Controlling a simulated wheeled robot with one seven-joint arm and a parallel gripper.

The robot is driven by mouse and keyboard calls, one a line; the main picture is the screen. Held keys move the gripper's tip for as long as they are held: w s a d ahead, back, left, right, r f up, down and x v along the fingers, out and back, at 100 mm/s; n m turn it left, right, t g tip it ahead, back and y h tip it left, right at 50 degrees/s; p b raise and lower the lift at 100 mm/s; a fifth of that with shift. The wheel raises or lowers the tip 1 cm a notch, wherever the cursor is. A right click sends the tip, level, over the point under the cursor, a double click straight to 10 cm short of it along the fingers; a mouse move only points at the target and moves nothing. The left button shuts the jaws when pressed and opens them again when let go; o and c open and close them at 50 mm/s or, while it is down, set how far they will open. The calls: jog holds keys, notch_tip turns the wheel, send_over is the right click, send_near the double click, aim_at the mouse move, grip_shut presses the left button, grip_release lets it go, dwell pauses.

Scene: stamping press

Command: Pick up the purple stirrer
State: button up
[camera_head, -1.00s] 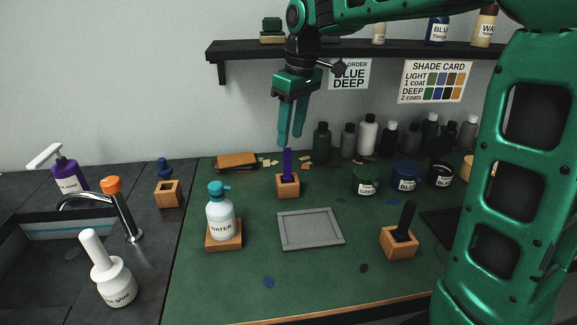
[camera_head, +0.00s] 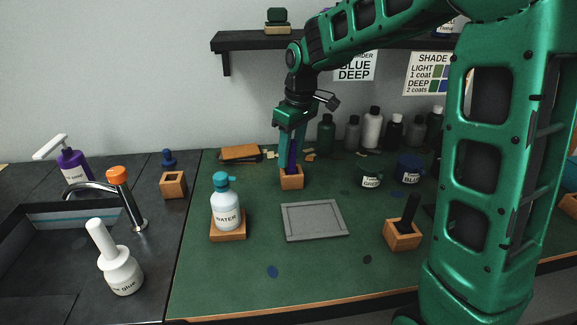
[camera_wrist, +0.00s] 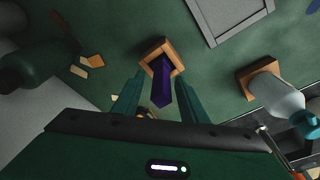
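The purple stirrer (camera_head: 292,155) stands upright in a small wooden block holder (camera_head: 291,181) at the back middle of the green mat. In the wrist view the purple stirrer (camera_wrist: 161,85) rises from the wooden holder (camera_wrist: 152,50) and lies between the finger lines. My gripper (camera_head: 290,150) has come down over the stirrer's upper part, with the fingers just above the holder. In the wrist view my gripper (camera_wrist: 160,98) has its fingers spread, with gaps between them and the stirrer.
A water bottle (camera_head: 226,206) on a wooden stand is left of the holder. A grey tray (camera_head: 314,222) lies in front. A dark stirrer (camera_head: 409,212) stands in another block (camera_head: 402,236) at right. Several dark bottles and jars line the back, under a black shelf (camera_head: 250,43).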

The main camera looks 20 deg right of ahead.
jog(key=shift+f, duration=0.35)
jog(key=shift+c, duration=0.3)
grip_shut()
